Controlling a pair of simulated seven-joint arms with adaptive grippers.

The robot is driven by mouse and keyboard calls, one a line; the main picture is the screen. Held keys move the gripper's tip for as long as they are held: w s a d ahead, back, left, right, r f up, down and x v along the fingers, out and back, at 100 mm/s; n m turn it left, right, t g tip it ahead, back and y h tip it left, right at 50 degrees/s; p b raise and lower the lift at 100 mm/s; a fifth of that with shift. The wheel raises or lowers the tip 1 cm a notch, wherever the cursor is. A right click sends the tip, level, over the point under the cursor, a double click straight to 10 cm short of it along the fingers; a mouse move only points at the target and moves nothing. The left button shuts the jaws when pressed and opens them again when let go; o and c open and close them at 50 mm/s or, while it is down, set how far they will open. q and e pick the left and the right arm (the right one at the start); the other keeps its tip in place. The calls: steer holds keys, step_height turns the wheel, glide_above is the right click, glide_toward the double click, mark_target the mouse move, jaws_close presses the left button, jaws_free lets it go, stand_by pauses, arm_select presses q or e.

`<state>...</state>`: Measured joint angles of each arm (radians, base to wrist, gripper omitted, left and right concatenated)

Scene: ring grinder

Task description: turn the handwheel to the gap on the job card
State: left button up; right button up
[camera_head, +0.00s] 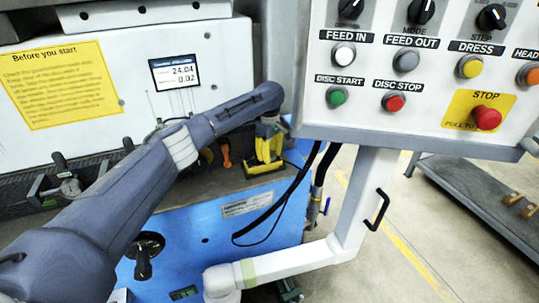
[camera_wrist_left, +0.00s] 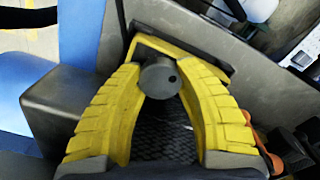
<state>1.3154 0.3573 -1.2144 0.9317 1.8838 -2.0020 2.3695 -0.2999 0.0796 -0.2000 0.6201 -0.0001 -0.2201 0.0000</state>
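My left gripper (camera_head: 265,158) points down over the machine ledge, its yellow fingers near a low yellow-and-black piece (camera_head: 262,170). No full handwheel is clearly visible. A small dark-topped readout (camera_head: 174,73) shows 24.04 and 0.02. I cannot make out a job card. My right gripper is out of view.
A control panel (camera_head: 415,120) with buttons and a red stop knob hangs on a white arm (camera_head: 355,200) at right. A yellow notice (camera_head: 60,85) is on the back panel. An orange-handled item (camera_head: 225,152) stands beside my gripper. A black rotary switch (camera_head: 143,260) is on the blue front.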

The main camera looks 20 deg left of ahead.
mark_target(270, 154)
arm_select(q)
steer(key=o, duration=0.3)
steer(key=shift+o, duration=0.2)
steer(key=shift+r, duration=0.1)
steer(key=shift+r, duration=3.65)
